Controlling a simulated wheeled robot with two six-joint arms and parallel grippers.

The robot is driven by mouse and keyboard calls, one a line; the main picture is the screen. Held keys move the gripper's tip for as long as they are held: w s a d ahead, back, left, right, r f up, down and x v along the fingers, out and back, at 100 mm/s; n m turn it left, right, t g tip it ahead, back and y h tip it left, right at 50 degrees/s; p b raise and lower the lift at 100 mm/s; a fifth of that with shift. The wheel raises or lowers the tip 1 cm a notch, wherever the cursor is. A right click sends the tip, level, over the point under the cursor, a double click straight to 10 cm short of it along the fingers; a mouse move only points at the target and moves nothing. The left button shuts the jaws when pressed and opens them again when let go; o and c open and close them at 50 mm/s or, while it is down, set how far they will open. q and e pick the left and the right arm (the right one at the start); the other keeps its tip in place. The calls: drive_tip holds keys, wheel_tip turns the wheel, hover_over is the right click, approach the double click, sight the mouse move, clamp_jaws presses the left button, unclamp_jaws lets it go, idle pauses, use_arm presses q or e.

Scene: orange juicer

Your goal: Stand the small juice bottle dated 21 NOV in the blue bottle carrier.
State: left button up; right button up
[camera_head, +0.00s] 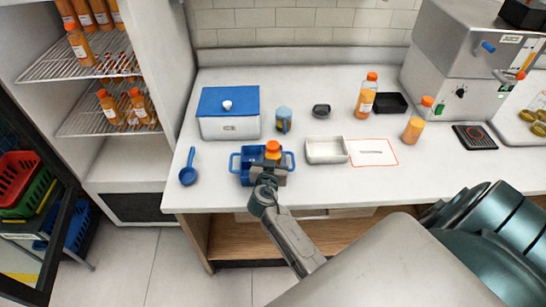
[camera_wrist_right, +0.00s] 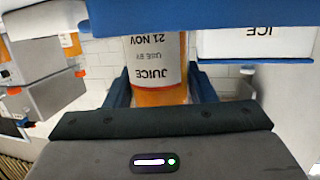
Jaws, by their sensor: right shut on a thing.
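My right gripper (camera_head: 266,168) is shut on a small juice bottle with an orange cap (camera_head: 273,149). In the right wrist view the bottle (camera_wrist_right: 158,68) shows upside down between the fingers, its label reading JUICE, USE BY 21 NOV. The bottle is at the blue bottle carrier (camera_head: 236,164), toward its right side. In the wrist view a blue wall (camera_wrist_right: 190,18) of the carrier covers the bottle's lower end. I cannot tell whether its base rests on the carrier floor. My left gripper is not in view.
A white ice box with blue lid (camera_head: 228,103) stands behind the carrier. A blue scoop (camera_head: 188,172) lies left. The counter's front edge is near.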

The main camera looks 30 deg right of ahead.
drive_tip(key=shift+f, duration=0.15)
drive_tip(key=o, duration=1.2)
drive_tip(key=shift+c, duration=0.2)
